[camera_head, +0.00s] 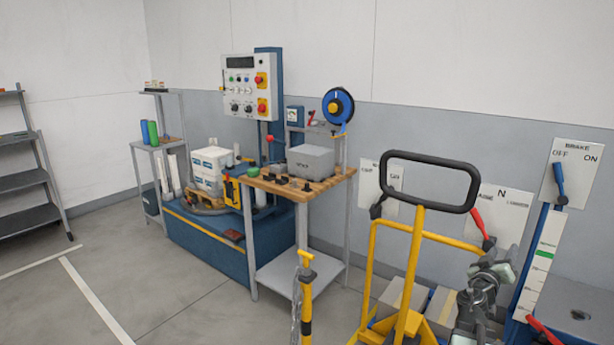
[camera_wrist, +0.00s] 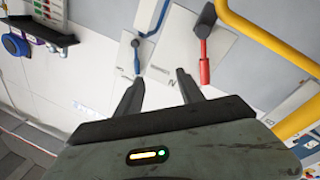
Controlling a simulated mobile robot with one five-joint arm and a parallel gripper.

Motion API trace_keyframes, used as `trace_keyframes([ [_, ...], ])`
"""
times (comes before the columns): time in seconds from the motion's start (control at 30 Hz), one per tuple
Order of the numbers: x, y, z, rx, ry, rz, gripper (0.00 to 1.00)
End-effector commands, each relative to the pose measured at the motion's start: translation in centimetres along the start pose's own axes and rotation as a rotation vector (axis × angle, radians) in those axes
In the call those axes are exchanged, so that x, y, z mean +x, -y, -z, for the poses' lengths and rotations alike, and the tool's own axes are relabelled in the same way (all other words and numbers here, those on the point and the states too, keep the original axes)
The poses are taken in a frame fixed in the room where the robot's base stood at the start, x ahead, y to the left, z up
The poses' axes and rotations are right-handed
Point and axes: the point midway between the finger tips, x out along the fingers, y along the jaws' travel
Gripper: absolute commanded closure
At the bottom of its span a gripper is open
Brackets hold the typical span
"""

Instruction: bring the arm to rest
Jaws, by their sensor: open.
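My gripper shows in the wrist view (camera_wrist: 160,76), its two dark fingers spread apart with nothing between them. Beyond the fingertips is the wall with white plates, a red-handled lever (camera_wrist: 204,62) and a blue lever (camera_wrist: 136,60). The gripper looks clear of both levers. In the camera_head view my grey arm is at the lower right, partly cut off by the bottom edge, in front of the wall plates and right of the yellow pallet truck (camera_head: 415,262). The finger state is hard to make out there.
The pallet truck's black handle (camera_head: 430,158) rises close left of my arm. A white gauge board (camera_head: 541,262) and a BRAKE plate (camera_head: 572,172) stand to the right. A wooden-topped workbench (camera_head: 330,180) is further left. Open floor (camera_head: 170,290) lies at the left.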

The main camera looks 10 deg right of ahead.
Motion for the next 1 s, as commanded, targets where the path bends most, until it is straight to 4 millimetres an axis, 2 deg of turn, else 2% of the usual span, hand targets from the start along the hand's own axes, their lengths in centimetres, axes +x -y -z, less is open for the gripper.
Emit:
trace_keyframes([
  [0.37,-2.4,6.6,5.0,0.013,-0.066,0.093,0.55],
  [0.53,-4.7,11.2,8.2,0.059,-0.096,0.164,0.55],
  [0.63,-6.9,14.5,10.2,0.138,-0.090,0.212,0.55],
  [0.73,-10.1,18.4,11.9,0.242,-0.038,0.255,0.55],
  [0.83,-14.3,22.8,11.9,0.329,0.096,0.296,0.55],
  [0.97,-21.6,28.8,8.8,0.339,0.383,0.390,0.55],
  [1.0,-24.1,30.4,7.5,0.317,0.479,0.433,0.55],
])
